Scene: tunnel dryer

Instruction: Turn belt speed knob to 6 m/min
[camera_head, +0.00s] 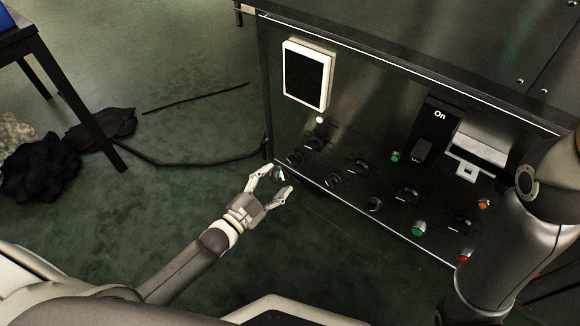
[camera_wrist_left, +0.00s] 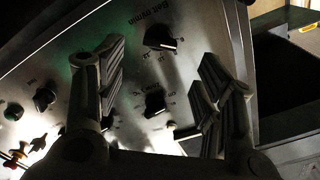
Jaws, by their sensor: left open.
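My left gripper (camera_head: 278,180) is open and empty, in front of the lower left corner of the control panel in the head view. In the left wrist view its two fingers (camera_wrist_left: 163,72) stand apart, with panel knobs visible between them. A black knob (camera_wrist_left: 160,38) sits beside upside-down lettering that ends in m/min, so it looks like the belt speed knob. Its setting is too small to read. A second black knob (camera_wrist_left: 155,103) is nearer the finger bases. Whether a finger touches either knob cannot be told. My right gripper is out of view; only its arm shows.
The panel also carries a white-framed screen (camera_head: 306,76), several other dark knobs, a green button (camera_head: 418,229), a red button (camera_head: 466,255) and an On switch (camera_head: 423,151). A dark cable (camera_head: 190,163) lies on the floor. A table (camera_head: 55,80) stands at left.

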